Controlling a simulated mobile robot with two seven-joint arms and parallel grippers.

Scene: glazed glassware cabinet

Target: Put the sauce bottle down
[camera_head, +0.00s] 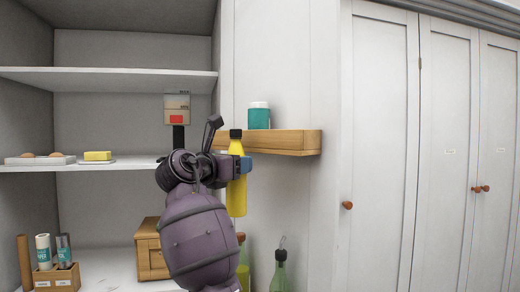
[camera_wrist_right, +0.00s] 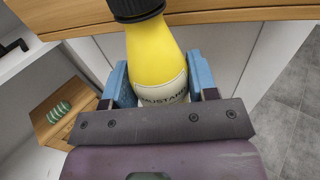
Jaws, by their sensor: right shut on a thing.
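The sauce bottle (camera_head: 237,196) is yellow with a black cap and stands upright in the head view, in front of the wooden wall ledge. In the right wrist view the bottle (camera_wrist_right: 158,58) shows a pale label, partly hidden, reading something like "MUSTARD". My right gripper (camera_head: 238,167) is shut on the bottle; its blue fingers (camera_wrist_right: 158,82) press on both sides of it. The wooden ledge (camera_head: 290,143) is behind the bottle, and the bottle's cap overlaps the ledge's front in the picture. I cannot tell if they touch. My left gripper is out of view.
A teal jar with a white lid (camera_head: 259,116) stands on the ledge, right of the bottle. Green bottles (camera_head: 279,272) stand below. The open shelves (camera_head: 110,80) at left hold a yellow block (camera_head: 97,156) and a tray (camera_head: 40,160). Closed cabinet doors (camera_head: 380,120) fill the right.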

